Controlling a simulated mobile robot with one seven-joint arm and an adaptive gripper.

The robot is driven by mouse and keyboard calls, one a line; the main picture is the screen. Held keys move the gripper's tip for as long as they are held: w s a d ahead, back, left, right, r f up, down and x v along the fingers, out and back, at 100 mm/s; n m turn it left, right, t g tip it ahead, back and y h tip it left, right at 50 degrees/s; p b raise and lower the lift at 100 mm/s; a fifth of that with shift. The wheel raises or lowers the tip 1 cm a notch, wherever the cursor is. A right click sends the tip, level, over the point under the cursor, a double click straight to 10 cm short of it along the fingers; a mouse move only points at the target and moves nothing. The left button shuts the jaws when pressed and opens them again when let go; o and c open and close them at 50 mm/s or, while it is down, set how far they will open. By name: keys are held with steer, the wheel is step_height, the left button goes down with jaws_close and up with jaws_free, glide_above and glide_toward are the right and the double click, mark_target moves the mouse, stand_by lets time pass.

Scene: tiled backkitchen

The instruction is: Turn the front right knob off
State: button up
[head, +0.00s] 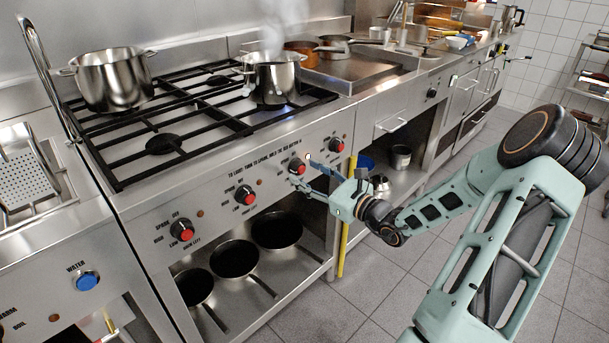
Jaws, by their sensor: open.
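The stove front (215,205) has a row of red-centred knobs. One red knob (297,166) is right beside my gripper's fingertips; its label is too small to read. Another red knob (336,145) is further right. Two more, a red knob (245,195) and a red knob (182,231), are to the left. My gripper (306,174) is open, its fingers pointing left at the third knob from the left. I cannot tell whether they touch it. A steaming pot (272,78) stands on the right side of the hob, with a bluish flame (274,107) under it.
An empty-looking steel pot (113,80) stands at the hob's rear left. Several dark pans lie on the shelf below the knobs. A yellow upright bar (347,225) is just below my gripper. The tiled floor (330,305) in front is clear.

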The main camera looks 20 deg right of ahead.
steer(key=shift+w+a, duration=0.2)
steer(key=shift+w, duration=0.4)
steer(key=c, duration=1.2)
steer(key=shift+o, duration=0.2)
